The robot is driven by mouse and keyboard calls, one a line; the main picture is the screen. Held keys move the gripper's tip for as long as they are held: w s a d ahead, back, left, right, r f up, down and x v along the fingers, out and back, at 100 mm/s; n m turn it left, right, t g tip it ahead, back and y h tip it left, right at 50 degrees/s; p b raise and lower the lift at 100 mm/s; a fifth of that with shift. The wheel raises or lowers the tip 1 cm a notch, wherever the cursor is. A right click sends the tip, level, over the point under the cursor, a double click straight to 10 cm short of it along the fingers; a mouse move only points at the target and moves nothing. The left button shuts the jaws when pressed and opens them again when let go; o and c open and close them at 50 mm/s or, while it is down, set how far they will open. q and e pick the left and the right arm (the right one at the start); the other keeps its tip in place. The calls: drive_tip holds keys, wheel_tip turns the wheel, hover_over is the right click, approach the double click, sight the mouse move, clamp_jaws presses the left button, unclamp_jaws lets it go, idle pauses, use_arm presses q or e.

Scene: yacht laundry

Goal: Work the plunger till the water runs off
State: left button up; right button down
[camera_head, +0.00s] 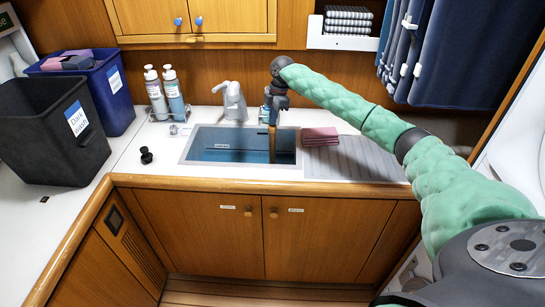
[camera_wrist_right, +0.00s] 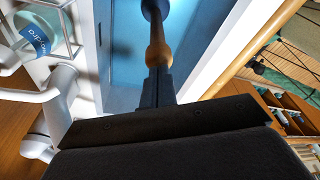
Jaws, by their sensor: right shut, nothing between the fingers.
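The sink (camera_head: 187,157) holds blue water, and the water also shows in the right wrist view (camera_wrist_right: 120,60). The plunger's brown handle (camera_head: 272,147) stands upright at the sink's right side; its lower end is in or behind the water and hard to make out. In the right wrist view the handle (camera_wrist_right: 157,50) runs away from my fingers to a dark part (camera_wrist_right: 153,10). My right gripper (camera_head: 272,118) points down over the sink, in line with the handle's top. Its fingers (camera_wrist_right: 157,88) are shut with nothing between them. My left gripper is out of view.
A white faucet (camera_head: 233,100) stands behind the sink. Two pump bottles (camera_head: 156,95) stand at the back left, a black stopper-like piece (camera_head: 147,155) left of the sink. Folded pink cloths (camera_head: 320,136) lie right of it. Bins (camera_head: 50,140) fill the left counter.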

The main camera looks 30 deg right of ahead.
drive_tip(key=shift+s+f, duration=0.1)
drive_tip(key=shift+f, duration=0.45)
drive_tip(key=shift+s+a+f, duration=0.15)
drive_tip(key=shift+s+f, duration=0.05)
drive_tip(key=shift+f, duration=0.2)
idle(1.7)
drive_tip(key=shift+r, duration=0.15)
drive_tip(key=shift+w+r+p, duration=0.1)
drive_tip(key=shift+r+p, duration=0.35)
drive_tip(key=shift+p, duration=0.2)
drive_tip(key=shift+w+r, duration=0.15)
drive_tip(key=shift+r, duration=0.15)
drive_tip(key=shift+r, duration=0.2)
wheel_tip(320, 180, up, 6)
drive_tip(key=p, duration=0.4)
idle(0.7)
